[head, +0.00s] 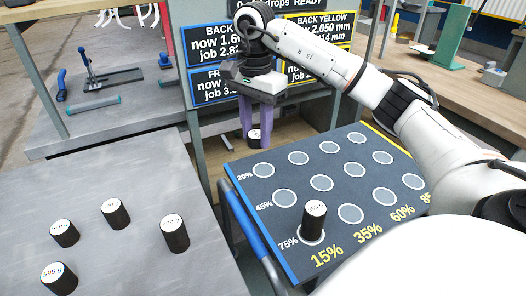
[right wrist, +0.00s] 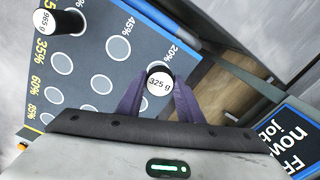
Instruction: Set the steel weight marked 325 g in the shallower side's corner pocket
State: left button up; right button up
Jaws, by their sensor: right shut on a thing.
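My right gripper (head: 255,118) is shut on a dark steel weight (head: 254,138) with a white top. In the right wrist view the weight (right wrist: 159,82) reads 325 g between the fingers (right wrist: 160,95). It hangs upright by the far left corner of the dark pocket board (head: 334,222), near the 20% label; the wrist view shows it over that end of the board. My left gripper is not in view.
Several dark weights, one (head: 116,214) among them, stand on the grey table (head: 130,180) at left. Sign panels (head: 215,40) behind my arm show blue and yellow readings, partly hidden. The other board pockets, such as the middle one (head: 321,182), look empty.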

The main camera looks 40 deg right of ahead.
jog(key=shift+w+d+m, duration=0.1)
jog(key=shift+d+m, duration=0.6)
jog(key=shift+d, duration=0.15)
send_over(263, 170)
jog(key=shift+m, duration=0.4)
notch_tip(263, 170, down, 6)
jog(key=shift+d+r+b, duration=0.15)
jog(key=shift+r+b, duration=0.05)
jog(key=shift+b, duration=0.2)
jog(key=shift+f, duration=2.1)
jog(key=shift+f, duration=0.15)
jog(key=o, duration=1.3)
